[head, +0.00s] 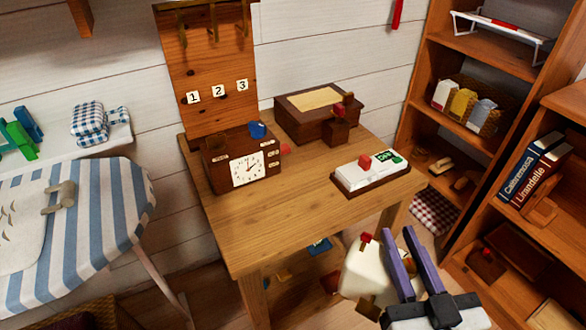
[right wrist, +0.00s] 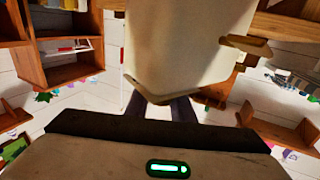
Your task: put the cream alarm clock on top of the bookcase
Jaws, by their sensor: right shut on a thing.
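The cream alarm clock (head: 362,268) is at the lower middle of the head view, in front of the wooden table. My right gripper (head: 398,236), with purple fingers, is shut on it and holds it off the floor. In the right wrist view the clock's cream body (right wrist: 185,45) with brown feet fills the upper middle, and its dial is not visible. The bookcase (head: 568,103) is at the right edge of the head view, with its wooden top partly cut off and books on a shelf below. My left gripper is out of view.
The wooden table (head: 300,215) carries a brown box with a clock dial (head: 243,166), a white switch box (head: 370,170) and a brown case (head: 318,110). A tall shelf unit (head: 470,45) stands behind the bookcase. A striped ironing board (head: 120,200) is at left.

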